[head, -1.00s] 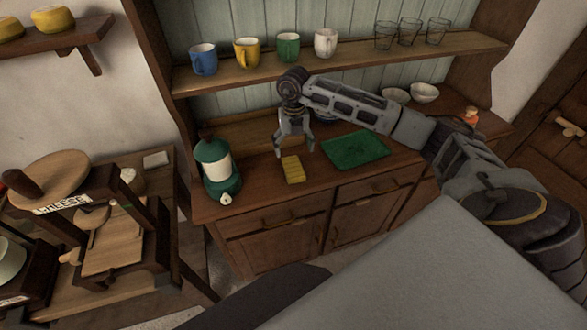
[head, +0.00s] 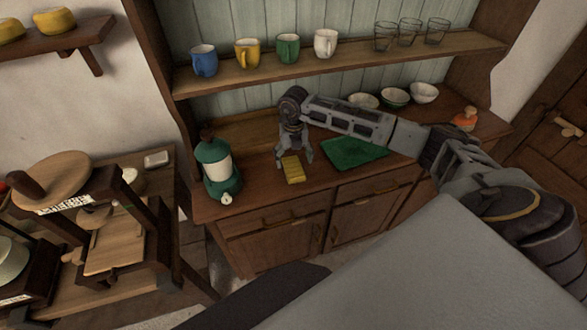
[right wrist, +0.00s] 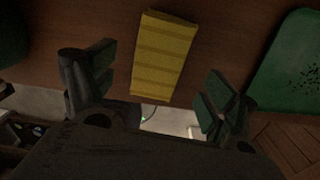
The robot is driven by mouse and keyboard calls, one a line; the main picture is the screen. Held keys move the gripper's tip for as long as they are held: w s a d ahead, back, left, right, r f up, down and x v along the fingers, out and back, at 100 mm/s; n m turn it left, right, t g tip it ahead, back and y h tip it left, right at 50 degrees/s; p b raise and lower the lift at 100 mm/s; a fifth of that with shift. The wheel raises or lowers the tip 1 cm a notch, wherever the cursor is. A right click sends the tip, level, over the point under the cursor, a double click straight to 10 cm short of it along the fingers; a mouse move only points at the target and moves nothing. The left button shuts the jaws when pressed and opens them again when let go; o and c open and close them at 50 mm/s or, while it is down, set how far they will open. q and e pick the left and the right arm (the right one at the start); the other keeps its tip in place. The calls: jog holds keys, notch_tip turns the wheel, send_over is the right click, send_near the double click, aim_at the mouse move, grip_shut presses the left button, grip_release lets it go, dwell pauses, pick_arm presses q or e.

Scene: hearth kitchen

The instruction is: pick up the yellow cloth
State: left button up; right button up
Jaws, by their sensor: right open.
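The yellow cloth (head: 293,171) lies folded on the wooden counter of the dresser, near its front edge. In the right wrist view the cloth (right wrist: 163,55) is a striped yellow strip between and ahead of the two fingers. My right gripper (head: 294,160) is just above and behind the cloth in the head view, pointing down. Its fingers (right wrist: 156,95) are spread apart with nothing held. The wrist view shows no clear contact with the cloth. My left gripper is not in view.
A green cloth or mat (head: 353,153) lies right of the yellow cloth. A green lantern-like canister (head: 217,170) stands to the left. Bowls (head: 395,97) sit at the back right. A shelf (head: 340,60) with mugs and glasses runs above the arm.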

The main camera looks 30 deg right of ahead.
aim_at(294, 166)
jog(key=shift+f+p, duration=0.4)
jog(key=shift+f, duration=1.55)
jog(key=shift+c, duration=0.4)
jog(key=c, duration=1)
